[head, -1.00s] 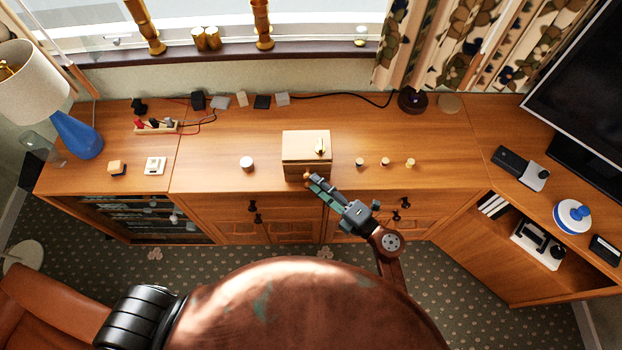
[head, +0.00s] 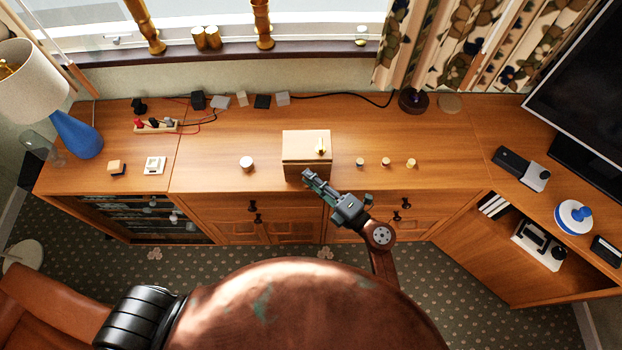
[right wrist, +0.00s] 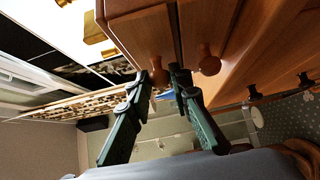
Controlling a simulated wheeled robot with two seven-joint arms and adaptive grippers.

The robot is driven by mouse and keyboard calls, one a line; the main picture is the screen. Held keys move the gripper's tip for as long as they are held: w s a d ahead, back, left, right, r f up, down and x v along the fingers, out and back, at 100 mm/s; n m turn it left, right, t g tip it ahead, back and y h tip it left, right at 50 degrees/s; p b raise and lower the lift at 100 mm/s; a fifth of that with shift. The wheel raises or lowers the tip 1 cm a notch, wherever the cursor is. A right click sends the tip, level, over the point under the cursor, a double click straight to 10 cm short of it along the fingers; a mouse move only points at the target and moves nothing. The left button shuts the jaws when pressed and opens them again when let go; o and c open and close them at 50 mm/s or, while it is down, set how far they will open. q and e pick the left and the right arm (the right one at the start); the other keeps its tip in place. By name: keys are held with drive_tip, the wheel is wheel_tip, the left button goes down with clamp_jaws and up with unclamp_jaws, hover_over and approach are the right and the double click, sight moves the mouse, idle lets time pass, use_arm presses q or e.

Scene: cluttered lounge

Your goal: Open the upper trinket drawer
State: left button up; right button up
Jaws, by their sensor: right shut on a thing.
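The small wooden trinket box (head: 307,145) stands on the long cabinet near its front edge, with a gold piece (head: 320,146) on its lid. In the right wrist view its two drawer fronts appear side by side, the upper one (right wrist: 143,35) on the left, each with a round wooden knob. My right gripper (head: 306,173) is at the box's front. In the wrist view its fingers (right wrist: 158,76) are shut around the upper drawer's knob (right wrist: 158,75). The lower knob (right wrist: 208,62) is outside the fingers. I cannot tell whether the drawer is displaced. My left gripper is not in view.
A white round container (head: 246,163) stands left of the box, and three small knob-like pieces (head: 386,162) stand to its right. The cabinet (head: 215,185) has bare top around them. A lamp (head: 75,135) is at far left, a screen (head: 580,85) at far right.

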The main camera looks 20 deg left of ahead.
clamp_jaws()
drive_tip(key=s+d+p, duration=0.2)
drive_tip(key=s, duration=0.4)
drive_tip(key=shift+p, duration=0.35)
drive_tip(key=o, duration=0.8)
unclamp_jaws()
drive_tip(key=shift+s, duration=0.1)
